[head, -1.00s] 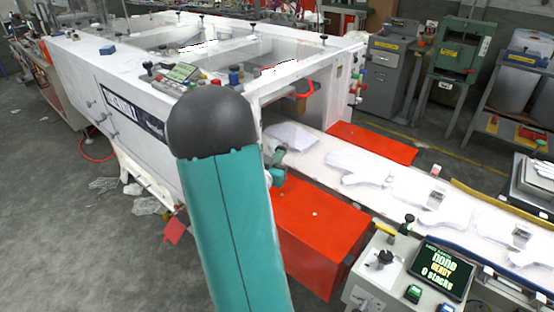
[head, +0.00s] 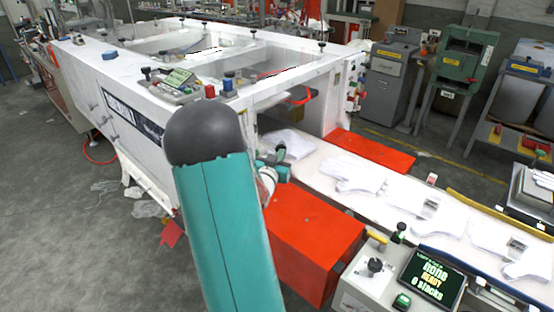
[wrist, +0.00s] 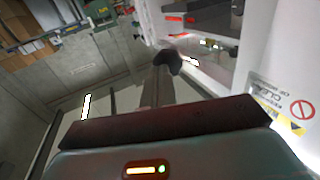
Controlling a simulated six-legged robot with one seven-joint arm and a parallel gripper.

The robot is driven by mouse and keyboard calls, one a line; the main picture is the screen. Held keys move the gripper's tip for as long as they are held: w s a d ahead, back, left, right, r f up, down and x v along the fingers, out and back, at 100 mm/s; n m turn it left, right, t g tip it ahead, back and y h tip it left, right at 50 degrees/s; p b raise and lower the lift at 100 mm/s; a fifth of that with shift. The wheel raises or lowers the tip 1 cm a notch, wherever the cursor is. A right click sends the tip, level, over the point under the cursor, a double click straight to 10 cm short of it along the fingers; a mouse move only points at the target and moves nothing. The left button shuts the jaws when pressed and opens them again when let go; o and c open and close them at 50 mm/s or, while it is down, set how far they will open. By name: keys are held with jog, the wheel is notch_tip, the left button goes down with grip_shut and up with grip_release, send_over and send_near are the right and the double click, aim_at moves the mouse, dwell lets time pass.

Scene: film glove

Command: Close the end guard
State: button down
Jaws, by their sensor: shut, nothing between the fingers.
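The white machine (head: 150,110) fills the left and middle of the head view, with its open end facing the belt. A red curved handle (head: 302,97) shows at the upper part of that opening; I cannot tell for sure which panel is the end guard. My gripper is at the near corner of the opening, mostly hidden behind my teal arm in the head view. In the wrist view my gripper (wrist: 167,62) is shut and empty, its dark tip in front of the machine's end. A white panel with a warning label (wrist: 285,110) stands close on the right.
A white belt (head: 400,200) with several white gloves runs out to the right. Red covers (head: 310,240) flank it. A control console (head: 432,275) reads "none READY 0 stacks" at the front. Grey and green cabinets (head: 465,60) stand behind. The floor at left is mostly free.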

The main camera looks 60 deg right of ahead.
aim_at(289, 143)
jog(key=d+n+t, duration=0.1)
jog(key=d+t, duration=0.1)
jog(key=d, duration=0.1)
jog(key=d+n+t, duration=0.1)
jog(key=d, duration=0.1)
jog(key=shift+s+d+n+t+y, duration=0.15)
jog(key=shift+s+n+t+y, duration=0.15)
jog(key=shift+y, duration=0.1)
jog(key=d+n+t+y, duration=0.1)
jog(key=d+t, duration=0.1)
jog(key=w+d+n+t+y, duration=0.1)
jog(key=d+n+t, duration=0.1)
jog(key=w+d+n+t+y, duration=0.1)
jog(key=t, duration=0.1)
jog(key=shift+w+d+n+t+y, duration=0.15)
jog(key=shift+d+n+t+y, duration=0.15)
jog(key=shift+d, duration=0.1)
jog(key=shift+w+d+n+t+y, duration=0.5)
jog(key=shift+w+t, duration=0.05)
jog(key=shift+t, duration=0.05)
jog(key=shift+w+d, duration=0.45)
jog(key=shift+d, duration=0.05)
jog(key=shift+w, duration=0.2)
jog(key=shift+s, duration=0.1)
